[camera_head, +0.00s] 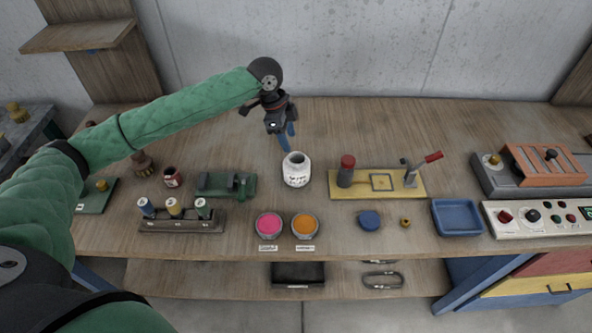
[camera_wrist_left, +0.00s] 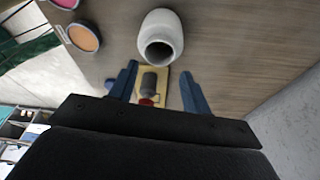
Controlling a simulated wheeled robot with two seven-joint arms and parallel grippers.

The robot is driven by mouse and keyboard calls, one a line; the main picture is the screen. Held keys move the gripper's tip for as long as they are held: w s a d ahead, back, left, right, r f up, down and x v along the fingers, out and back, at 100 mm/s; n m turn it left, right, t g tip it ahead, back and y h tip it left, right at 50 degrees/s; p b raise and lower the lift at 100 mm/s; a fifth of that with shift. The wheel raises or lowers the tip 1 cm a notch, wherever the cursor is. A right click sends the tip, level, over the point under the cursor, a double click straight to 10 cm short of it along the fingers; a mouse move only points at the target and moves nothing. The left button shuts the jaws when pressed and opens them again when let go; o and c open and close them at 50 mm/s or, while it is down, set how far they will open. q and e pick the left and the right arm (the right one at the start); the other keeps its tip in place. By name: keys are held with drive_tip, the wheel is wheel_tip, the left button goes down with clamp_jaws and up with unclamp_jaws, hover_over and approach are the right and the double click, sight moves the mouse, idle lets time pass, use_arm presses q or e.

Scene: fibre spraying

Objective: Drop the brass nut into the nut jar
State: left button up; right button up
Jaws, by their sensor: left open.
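The nut jar (camera_head: 296,168) is a white, open-topped jar with a dark printed label, upright near the middle of the bench. A small brass nut (camera_head: 405,222) lies on the bench top to the right of a round blue lid (camera_head: 369,221). My left gripper (camera_head: 286,137) is open, with blue fingers, just behind and above the jar. In the left wrist view nothing is between the fingers (camera_wrist_left: 159,68), and the jar's open mouth (camera_wrist_left: 158,51) shows beyond them. The inside of the jar is too dark to tell. My right gripper is out of view.
A yellow board (camera_head: 400,184) with a red-handled lever stands right of the jar. Pink (camera_head: 269,225) and orange (camera_head: 304,226) pots are in front. A blue tray (camera_head: 458,217) lies right of the nut. A spool rack (camera_head: 182,222) is at left.

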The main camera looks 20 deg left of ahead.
use_arm(q)
drive_tip(key=b+v, duration=0.3)
drive_tip(key=v, duration=0.4)
drive_tip(key=shift+r, duration=0.35)
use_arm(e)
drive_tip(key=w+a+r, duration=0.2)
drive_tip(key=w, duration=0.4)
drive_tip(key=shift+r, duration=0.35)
use_arm(q)
drive_tip(key=shift+s+a+f, duration=0.15)
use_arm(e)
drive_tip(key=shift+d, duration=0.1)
